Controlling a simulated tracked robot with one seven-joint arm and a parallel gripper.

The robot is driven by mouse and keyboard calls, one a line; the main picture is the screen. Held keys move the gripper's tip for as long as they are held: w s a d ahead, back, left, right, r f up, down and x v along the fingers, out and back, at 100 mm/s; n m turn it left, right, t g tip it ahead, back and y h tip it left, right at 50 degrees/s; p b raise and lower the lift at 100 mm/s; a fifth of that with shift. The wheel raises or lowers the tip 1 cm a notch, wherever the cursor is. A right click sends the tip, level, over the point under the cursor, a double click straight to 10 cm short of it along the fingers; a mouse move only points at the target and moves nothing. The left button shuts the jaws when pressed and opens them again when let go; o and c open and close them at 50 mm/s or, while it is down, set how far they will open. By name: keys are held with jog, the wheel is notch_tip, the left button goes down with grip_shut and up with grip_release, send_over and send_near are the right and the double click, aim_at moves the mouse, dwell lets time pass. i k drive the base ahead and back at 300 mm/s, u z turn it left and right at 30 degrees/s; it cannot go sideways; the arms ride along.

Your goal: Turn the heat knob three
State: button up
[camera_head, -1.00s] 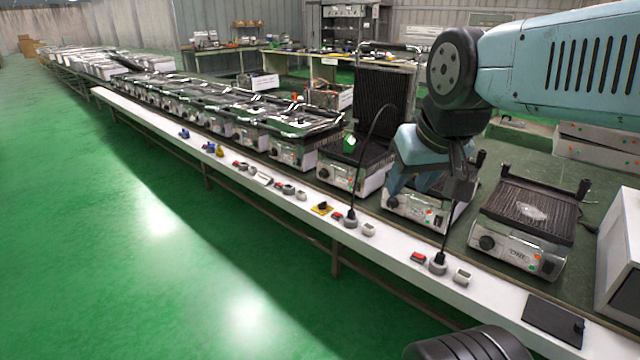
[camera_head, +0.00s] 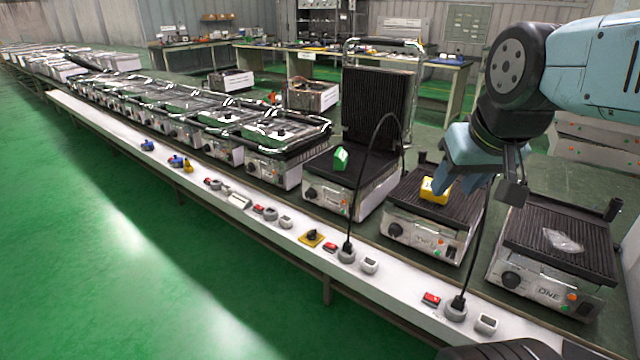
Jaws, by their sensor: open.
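Three contact grills stand in a row at the right. The rightmost grill (camera_head: 553,262) carries a label that reads ONE, with a black knob (camera_head: 511,280) on its front. The middle grill (camera_head: 412,225) has a black knob (camera_head: 394,229) and a yellow block on its plate. The third grill (camera_head: 375,180) has its ribbed lid raised, a green block on its plate and a black front knob (camera_head: 311,193); its label is too small to read. My gripper (camera_head: 455,188) is open and empty, pointing down over the middle grill, apart from all the knobs.
Black cords rise from two sockets. More grills with shut lids (camera_head: 215,125) line up to the left. The green floor at left is clear.

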aim_at(311, 193)
jog(key=u, duration=0.25)
jog(key=i, duration=1.2)
jog(key=u, duration=0.7)
